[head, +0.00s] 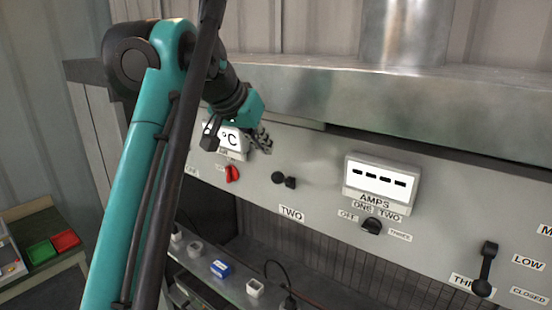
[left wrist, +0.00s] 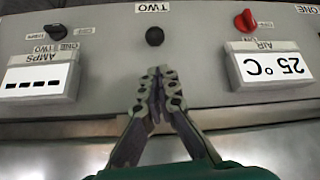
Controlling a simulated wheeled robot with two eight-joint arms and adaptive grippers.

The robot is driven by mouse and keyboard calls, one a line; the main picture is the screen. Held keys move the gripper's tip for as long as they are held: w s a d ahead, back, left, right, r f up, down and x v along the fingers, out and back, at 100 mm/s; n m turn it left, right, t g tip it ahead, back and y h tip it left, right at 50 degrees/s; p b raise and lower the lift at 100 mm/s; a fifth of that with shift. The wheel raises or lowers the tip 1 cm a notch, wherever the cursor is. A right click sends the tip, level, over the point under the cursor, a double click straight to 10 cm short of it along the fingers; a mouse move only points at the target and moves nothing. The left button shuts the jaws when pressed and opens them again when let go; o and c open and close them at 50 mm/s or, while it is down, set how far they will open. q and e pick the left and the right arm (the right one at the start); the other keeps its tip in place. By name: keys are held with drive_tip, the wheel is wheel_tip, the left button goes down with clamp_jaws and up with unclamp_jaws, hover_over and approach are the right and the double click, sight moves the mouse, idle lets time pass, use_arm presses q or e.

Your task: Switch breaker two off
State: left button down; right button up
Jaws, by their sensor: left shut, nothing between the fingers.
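Breaker two is a short black lever (head: 284,180) on the grey panel, above the label TWO (head: 291,214). My left gripper (head: 264,139) is up and left of the lever, in front of the °C display. In the left wrist view my left gripper (left wrist: 158,72) has its fingers together and empty, pointing toward the knob with a gap between. My right gripper is out of view.
A red knob (head: 232,173) is left of the lever. The °C display (head: 233,138) and the amps display (head: 380,183) stand out from the panel. A black selector (head: 372,226) and breaker three's lever (head: 485,268) are to the right. A metal hood (head: 330,95) overhangs above.

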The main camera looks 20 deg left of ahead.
sight(282, 180)
use_arm(q)
drive_tip(key=x, duration=0.9)
drive_tip(key=shift+w+d+f, duration=0.1)
drive_tip(key=shift+w+f, duration=0.05)
drive_tip(key=shift+f, duration=0.1)
